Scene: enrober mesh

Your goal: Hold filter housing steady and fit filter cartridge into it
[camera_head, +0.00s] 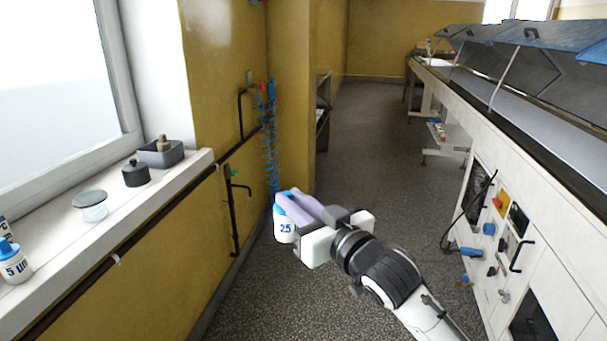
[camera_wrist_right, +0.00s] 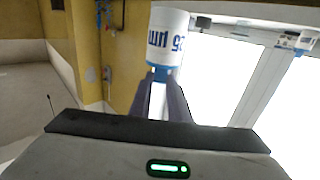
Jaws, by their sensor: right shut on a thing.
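My right gripper (camera_head: 298,209) is shut on a white filter cartridge (camera_head: 284,231) with a blue end and the print "25". In the right wrist view the cartridge (camera_wrist_right: 167,38) reads "25 µm", and its blue end sits between the fingertips (camera_wrist_right: 164,77). It is held in the air, over the floor in the head view, away from the window sill. On the sill stand a clear round glass vessel (camera_head: 91,212) and a black round part with a knob (camera_head: 135,174); I cannot tell which is the filter housing. My left gripper is not in view.
A second cartridge (camera_head: 14,266), marked "5 µm", stands on the sill (camera_head: 138,223) at the left. A grey tray (camera_head: 171,156) holds a small brownish item. A dark pipe runs along the wall below. The long white machine (camera_head: 544,254) lines the right. The floor between is open.

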